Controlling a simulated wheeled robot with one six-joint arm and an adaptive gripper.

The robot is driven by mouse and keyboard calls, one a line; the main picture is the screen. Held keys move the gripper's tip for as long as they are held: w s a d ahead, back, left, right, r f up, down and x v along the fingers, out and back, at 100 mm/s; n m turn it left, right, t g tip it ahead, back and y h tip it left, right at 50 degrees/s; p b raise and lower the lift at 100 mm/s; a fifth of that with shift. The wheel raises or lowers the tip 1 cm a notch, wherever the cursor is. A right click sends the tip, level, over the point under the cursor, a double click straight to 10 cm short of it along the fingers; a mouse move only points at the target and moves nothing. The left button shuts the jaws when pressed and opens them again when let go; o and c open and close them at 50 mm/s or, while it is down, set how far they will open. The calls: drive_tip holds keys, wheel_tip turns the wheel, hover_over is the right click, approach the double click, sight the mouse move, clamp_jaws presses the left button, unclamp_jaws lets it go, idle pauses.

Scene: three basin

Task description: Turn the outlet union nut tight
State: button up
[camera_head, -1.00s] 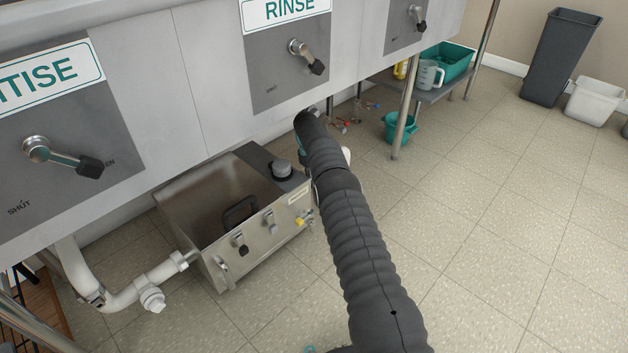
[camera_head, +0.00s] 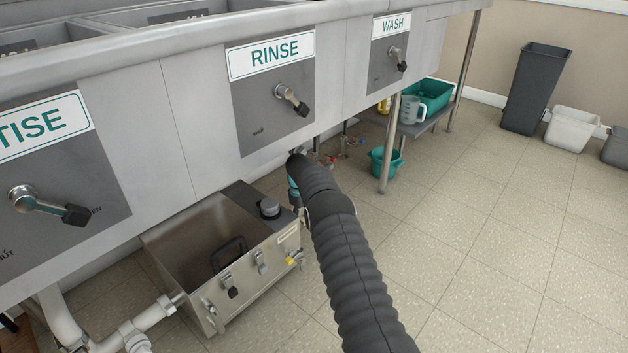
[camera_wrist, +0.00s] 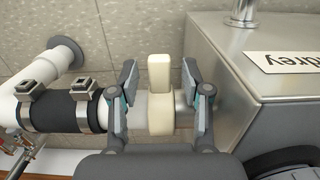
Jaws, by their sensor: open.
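In the wrist view a cream union nut (camera_wrist: 160,112) with one raised lug sits on the short pipe between a black rubber coupling and a steel box. My gripper (camera_wrist: 160,75) is open, with one finger on each side of the lug. A small gap shows between the lug and each fingertip. The lug points toward the top of the picture. In the head view my arm hides the gripper and this nut. The steel box (camera_head: 195,235) stands on the floor under the sink.
The black coupling (camera_wrist: 68,112) has two metal clamps and joins a white pipe (camera_wrist: 35,75). The steel box wall (camera_wrist: 235,70) is close to the right finger. Sink valve handles, including the RINSE handle (camera_head: 291,98), project above my arm.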

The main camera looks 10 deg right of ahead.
drive_tip(key=shift+s+d+f+t+y+p, duration=0.1)
drive_tip(key=shift+f+t+y+p, duration=0.35)
drive_tip(key=shift+t+y+p, duration=0.35)
drive_tip(key=f+t+y+b, duration=0.1)
drive_tip(key=t+b, duration=0.1)
drive_tip(key=b, duration=0.1)
drive_tip(key=shift+f+t, duration=0.3)
drive_tip(key=shift+f, duration=0.05)
drive_tip(key=s+r, duration=0.5)
drive_tip(key=r, duration=0.5)
drive_tip(key=s+r+m+p, duration=0.1)
drive_tip(key=s+r, duration=0.4)
drive_tip(key=r, duration=0.5)
drive_tip(key=s+r+m, duration=0.1)
drive_tip(key=s+r, duration=0.4)
drive_tip(key=r, duration=0.6)
drive_tip(key=shift+s+d, duration=0.3)
drive_tip(key=shift+s, duration=0.05)
drive_tip(key=shift+r, duration=0.1)
drive_tip(key=shift+c, duration=0.3)
